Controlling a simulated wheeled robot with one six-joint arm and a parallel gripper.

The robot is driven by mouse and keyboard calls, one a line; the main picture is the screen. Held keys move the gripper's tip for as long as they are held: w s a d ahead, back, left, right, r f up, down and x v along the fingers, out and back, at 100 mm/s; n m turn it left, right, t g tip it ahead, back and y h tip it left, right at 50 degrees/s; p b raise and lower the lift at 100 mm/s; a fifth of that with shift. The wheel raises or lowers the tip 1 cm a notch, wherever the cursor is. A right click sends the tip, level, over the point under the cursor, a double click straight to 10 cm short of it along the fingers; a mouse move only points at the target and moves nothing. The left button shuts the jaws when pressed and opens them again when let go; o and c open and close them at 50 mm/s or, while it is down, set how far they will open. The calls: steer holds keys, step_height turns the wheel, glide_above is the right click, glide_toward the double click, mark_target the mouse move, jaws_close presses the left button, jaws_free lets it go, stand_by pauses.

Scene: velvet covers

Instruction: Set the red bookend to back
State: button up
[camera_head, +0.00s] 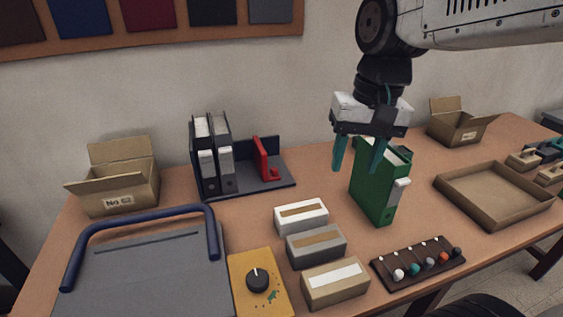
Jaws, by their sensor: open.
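The red bookend (262,160) stands on a dark shelf base (248,187) at the back of the table. A gap separates it from two upright grey binders (213,157) at the left end of that base. My gripper (357,164) is open, with teal fingers pointing down. It is to the right of the bookend, over or just behind a green binder (374,190) that stands upright on the table. I cannot tell whether the fingers touch the green binder. Nothing shows held between the fingers.
Three small boxes (317,243) stand in front of the shelf base. A grey machine with a blue handle (146,262) fills the front left. An open carton (118,180) is at back left, a shallow tray (493,196) at right. A knob rack (418,262) lies at front right.

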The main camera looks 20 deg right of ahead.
steer(key=w+m+y, duration=0.1)
steer(key=w+m, duration=0.3)
steer(key=w, duration=1)
steer(key=m+g+y, duration=0.2)
steer(key=m+y, duration=0.1)
steer(key=m, duration=0.6)
glide_above(274, 168)
steer(key=d, duration=0.4)
step_height(274, 168, down, 20)
steer(key=r, duration=0.1)
steer(key=x, duration=0.8)
steer(key=shift+w+f, duration=0.1)
steer(key=shift+w, duration=0.35)
steer(key=shift+h, duration=0.3)
